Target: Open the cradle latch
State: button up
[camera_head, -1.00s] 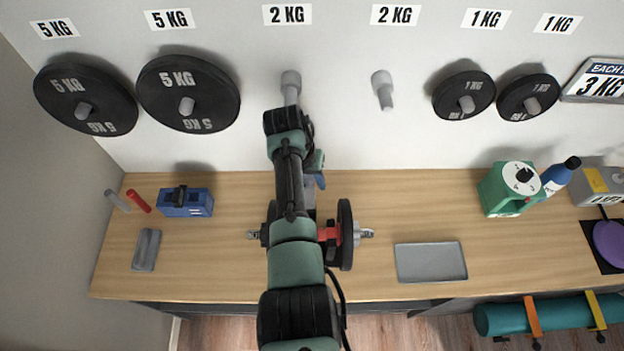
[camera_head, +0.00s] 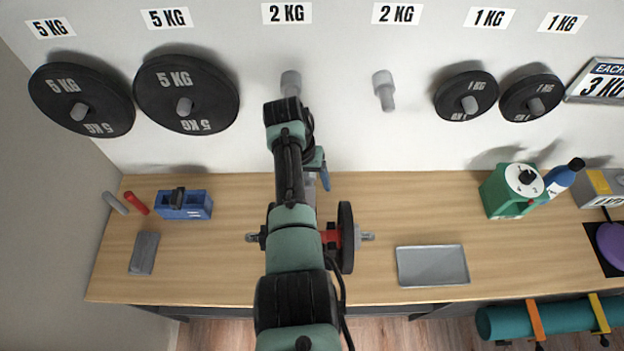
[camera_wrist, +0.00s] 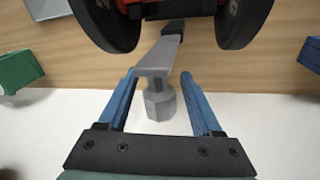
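A dumbbell with black plates (camera_head: 346,238) and a red middle part (camera_head: 331,238) sits on the bench, partly hidden behind my arm. In the wrist view its plates (camera_wrist: 245,22) are at the top. A grey lever (camera_wrist: 160,57), which looks like the cradle latch, reaches from under the dumbbell toward the wall. A grey faceted knob (camera_wrist: 160,102) shows at its near end. My gripper (camera_wrist: 158,73) is open, its blue fingers on either side of the lever end, with gaps on both sides. The cradle itself is mostly hidden.
Empty wall pegs (camera_head: 384,92) and hanging plates (camera_head: 187,94) are above the bench (camera_head: 520,250). A grey tray (camera_head: 432,265) and green device (camera_head: 508,190) stand to the right. A blue box (camera_head: 184,205) and grey block (camera_head: 144,253) are at the left.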

notch_tip(320, 180, up, 13)
jog(key=a, duration=0.2)
jog(key=shift+s+a+b, duration=0.25)
jog(key=shift+a+b, duration=0.05)
jog(key=shift+f, duration=0.2)
dwell(0.4)
